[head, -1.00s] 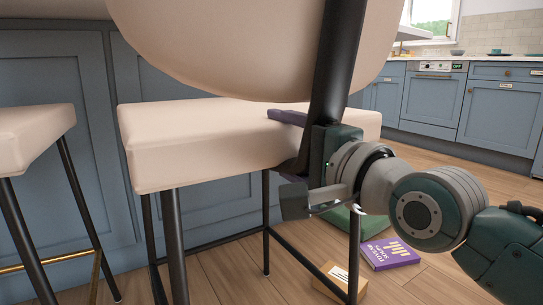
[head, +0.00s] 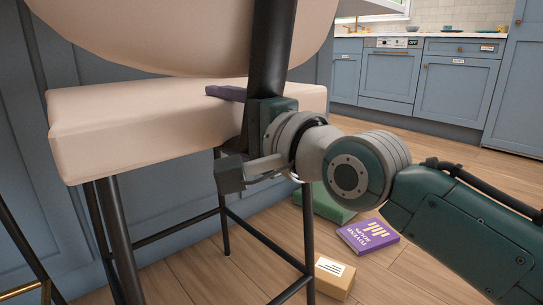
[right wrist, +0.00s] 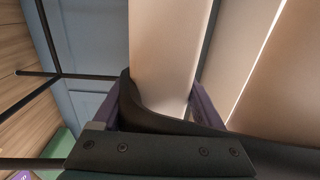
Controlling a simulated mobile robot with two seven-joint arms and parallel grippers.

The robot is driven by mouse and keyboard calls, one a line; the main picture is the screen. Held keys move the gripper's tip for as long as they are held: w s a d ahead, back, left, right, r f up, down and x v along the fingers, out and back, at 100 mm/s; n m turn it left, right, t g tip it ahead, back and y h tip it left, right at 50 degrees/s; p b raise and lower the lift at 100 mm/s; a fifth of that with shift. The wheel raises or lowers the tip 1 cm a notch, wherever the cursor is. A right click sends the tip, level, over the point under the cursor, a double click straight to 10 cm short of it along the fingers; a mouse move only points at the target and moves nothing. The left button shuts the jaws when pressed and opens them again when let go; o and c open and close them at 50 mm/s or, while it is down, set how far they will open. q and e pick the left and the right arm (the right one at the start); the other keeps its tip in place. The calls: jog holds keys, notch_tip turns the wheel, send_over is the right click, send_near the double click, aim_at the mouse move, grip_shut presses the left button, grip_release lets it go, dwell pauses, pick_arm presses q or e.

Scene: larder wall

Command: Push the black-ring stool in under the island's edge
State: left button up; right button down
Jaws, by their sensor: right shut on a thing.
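The black-ring stool (head: 180,125) has a cream seat, a cream backrest (head: 190,35), black legs and a black foot ring (head: 178,229). It stands upright beside the blue panelled island (head: 150,205); the countertop edge is not clearly seen. My right gripper (head: 238,120) is shut on the stool's black back post (head: 270,50), just above seat height. In the right wrist view, the purple fingers of my right gripper (right wrist: 158,105) flank the black post (right wrist: 150,118), with the cream seat (right wrist: 165,60) beyond. My left gripper is not in view.
A gold-ring stool (head: 40,287) shows partly at the lower left. On the floor lie a purple book (head: 368,237), a green item (head: 325,203) and a tan box (head: 334,277), close to the stool's right legs. Blue cabinets (head: 455,85) stand at the back; wood floor lies open between.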

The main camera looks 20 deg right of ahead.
jog(key=shift+f, duration=0.3)
jog(key=shift+c, duration=1.5)
grip_release()
jog(key=o, duration=0.3)
jog(key=shift+s+r, duration=0.1)
jog(key=shift+s, duration=0.2)
jog(key=shift+w+r, duration=0.15)
